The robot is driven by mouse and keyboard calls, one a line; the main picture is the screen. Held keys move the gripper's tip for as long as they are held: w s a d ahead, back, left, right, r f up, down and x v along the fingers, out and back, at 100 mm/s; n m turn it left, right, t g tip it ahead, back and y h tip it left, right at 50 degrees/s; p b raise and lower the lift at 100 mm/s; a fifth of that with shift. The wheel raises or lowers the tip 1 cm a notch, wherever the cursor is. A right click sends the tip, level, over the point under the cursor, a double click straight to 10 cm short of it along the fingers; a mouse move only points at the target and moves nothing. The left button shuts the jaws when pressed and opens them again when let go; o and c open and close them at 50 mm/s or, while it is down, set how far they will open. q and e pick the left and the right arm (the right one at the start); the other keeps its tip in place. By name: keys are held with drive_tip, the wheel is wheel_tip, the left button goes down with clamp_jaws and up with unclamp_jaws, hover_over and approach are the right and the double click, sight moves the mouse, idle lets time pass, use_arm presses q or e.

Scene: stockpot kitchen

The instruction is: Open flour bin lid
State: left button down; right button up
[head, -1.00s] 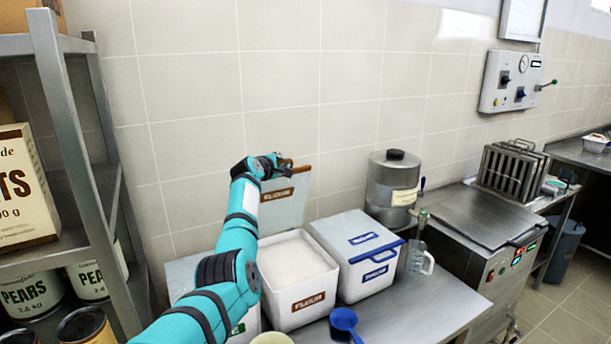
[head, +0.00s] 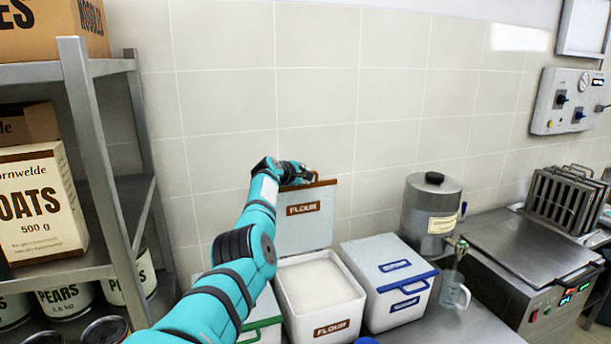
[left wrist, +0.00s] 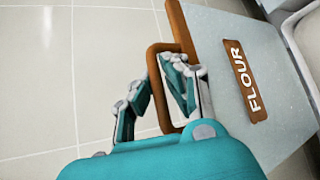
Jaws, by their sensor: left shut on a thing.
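The white flour bin (head: 318,318) stands on the steel counter, full of white flour (head: 318,282). Its grey lid (head: 305,234), with a brown front edge and a FLOUR label, stands upright at the back of the bin, near the tiled wall. My left gripper (head: 300,176) is at the lid's top edge. In the left wrist view my left gripper (left wrist: 160,95) is shut on the brown loop handle (left wrist: 152,65) of the lid (left wrist: 222,105). My right gripper is not in view.
A blue-trimmed white bin (head: 395,312) with its lid shut stands right of the flour bin. A green-trimmed bin (head: 268,322) is on the left, partly behind my arm. A steel urn (head: 425,215) is behind. A metal shelf (head: 98,180) stands at left.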

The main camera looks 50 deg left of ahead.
use_arm(q)
drive_tip(key=c, duration=1.4)
unclamp_jaws()
drive_tip(key=shift+d+r, duration=0.15)
drive_tip(key=shift+r, duration=0.05)
drive_tip(key=shift+f, duration=0.1)
drive_tip(key=v, duration=1.2)
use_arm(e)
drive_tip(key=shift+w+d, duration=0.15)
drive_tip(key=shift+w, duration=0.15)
use_arm(q)
drive_tip(key=shift+d, duration=0.1)
